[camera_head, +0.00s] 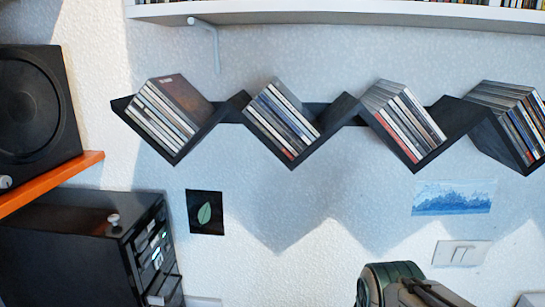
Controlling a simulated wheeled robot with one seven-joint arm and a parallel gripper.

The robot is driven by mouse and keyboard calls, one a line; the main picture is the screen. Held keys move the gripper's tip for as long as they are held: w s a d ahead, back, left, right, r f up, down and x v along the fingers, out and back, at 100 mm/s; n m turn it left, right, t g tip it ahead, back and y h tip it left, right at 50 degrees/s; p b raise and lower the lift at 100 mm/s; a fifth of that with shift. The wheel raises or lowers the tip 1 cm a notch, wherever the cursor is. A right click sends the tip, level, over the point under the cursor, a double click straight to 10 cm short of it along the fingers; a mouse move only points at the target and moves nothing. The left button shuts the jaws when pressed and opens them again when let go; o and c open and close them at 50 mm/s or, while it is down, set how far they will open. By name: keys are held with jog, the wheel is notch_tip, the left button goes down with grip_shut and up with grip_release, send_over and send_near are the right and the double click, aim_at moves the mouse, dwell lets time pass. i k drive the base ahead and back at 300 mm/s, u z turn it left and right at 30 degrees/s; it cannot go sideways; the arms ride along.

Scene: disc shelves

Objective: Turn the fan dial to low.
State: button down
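No fan and no fan dial can be made out in this view. A dark rounded part with grey edges, which seems to be a piece of my arm, rises from the bottom edge left of and below this plate. My gripper's fingers do not show. A small pale knob-like thing stands on top of the black cabinet (60,250) at the lower left; I cannot tell what it is.
A black zigzag shelf (213,118) holding several stacks of discs (282,115) runs along the wall. A white shelf (340,12) is above it. A black speaker (38,110) stands on an orange board (60,180). A leaf picture (205,212) and a blue picture (453,198) hang below.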

aim_at(114, 218)
jog(key=u, duration=1.65)
jog(key=k, duration=1.25)
jog(key=z, duration=0.3)
jog(key=i, duration=0.85)
jog(key=z, duration=0.2)
